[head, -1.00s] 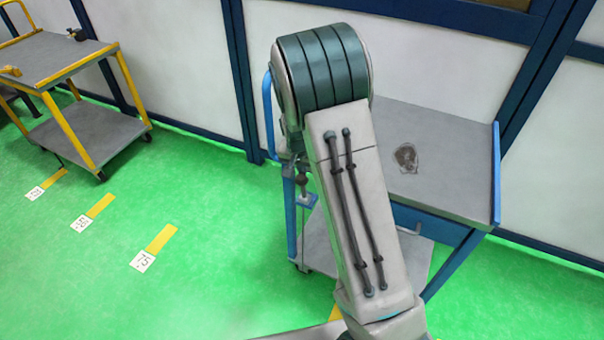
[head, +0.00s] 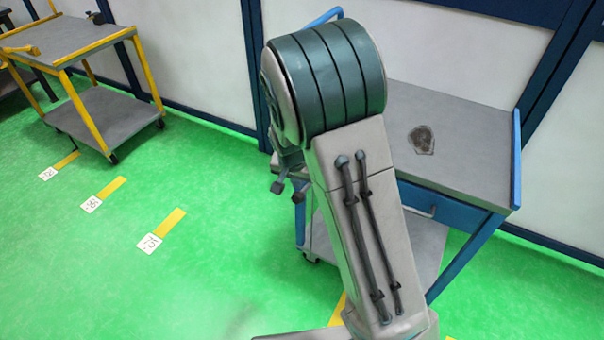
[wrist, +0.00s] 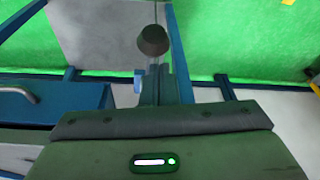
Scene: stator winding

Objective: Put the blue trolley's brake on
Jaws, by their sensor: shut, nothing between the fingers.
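The blue trolley (head: 455,120) stands behind my arm in the head view, with a grey top, a drawer and a lower shelf. A dark rounded knob (wrist: 153,40), seemingly the brake lever's, shows in the wrist view just beyond the fingertips. My gripper (wrist: 157,72) is shut and empty, its fingers pointing towards the knob. I cannot tell whether they touch it. In the head view my arm hides much of the trolley's left side. Small dark parts show below the arm there, but which are fingers and which is the lever is unclear. The brake's position cannot be told.
A yellow-framed trolley (head: 75,45) stands at the upper left. Yellow floor marks with number cards (head: 150,243) lie on the green floor (head: 70,280), which is open at the left. A dark grey piece (head: 421,140) lies on the blue trolley's top. A wall runs behind.

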